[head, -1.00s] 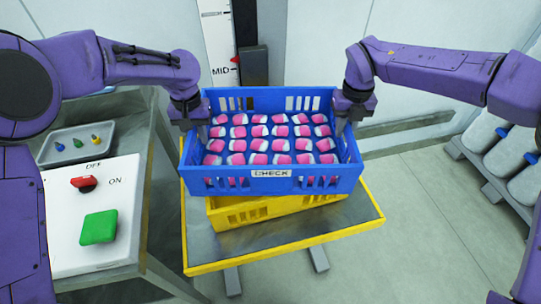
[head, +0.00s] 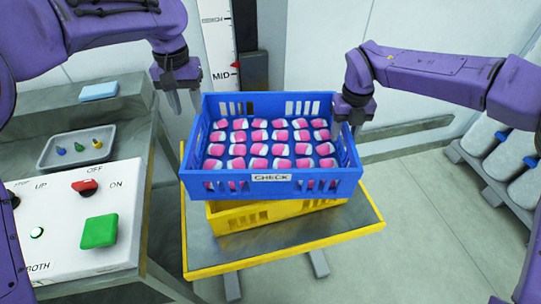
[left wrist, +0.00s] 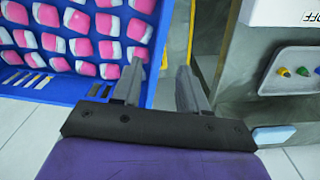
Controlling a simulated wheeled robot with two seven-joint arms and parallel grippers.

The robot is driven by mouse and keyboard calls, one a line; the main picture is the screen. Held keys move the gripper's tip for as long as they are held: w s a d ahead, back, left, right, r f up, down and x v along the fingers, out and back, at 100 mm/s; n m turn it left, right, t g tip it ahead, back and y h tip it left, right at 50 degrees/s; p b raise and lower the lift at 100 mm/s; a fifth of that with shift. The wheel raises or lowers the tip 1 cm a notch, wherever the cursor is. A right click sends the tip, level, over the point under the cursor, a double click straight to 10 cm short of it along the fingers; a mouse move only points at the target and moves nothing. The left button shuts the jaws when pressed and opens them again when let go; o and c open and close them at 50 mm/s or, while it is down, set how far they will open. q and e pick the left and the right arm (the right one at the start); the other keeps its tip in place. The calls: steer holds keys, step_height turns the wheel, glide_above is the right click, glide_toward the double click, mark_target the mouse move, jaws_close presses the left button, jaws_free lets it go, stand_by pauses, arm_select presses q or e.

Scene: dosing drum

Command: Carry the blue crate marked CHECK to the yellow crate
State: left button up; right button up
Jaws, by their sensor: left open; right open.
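The blue crate marked CHECK (head: 270,188) sits on top of the yellow crate (head: 265,213), filled with rows of pink-and-white items (head: 268,150). The yellow crate stands on a yellow-rimmed metal platform (head: 285,256) and is mostly hidden under the blue one.
On the left, a control panel (head: 75,240) has a red switch (head: 83,187) and a green button (head: 99,231). Behind it are a grey tray (head: 77,148) with small coloured pieces and a light blue block (head: 99,92). Floor right of the platform is clear.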

step_height(320, 180, up, 12)
stand_by(0.3)
stand_by(0.4)
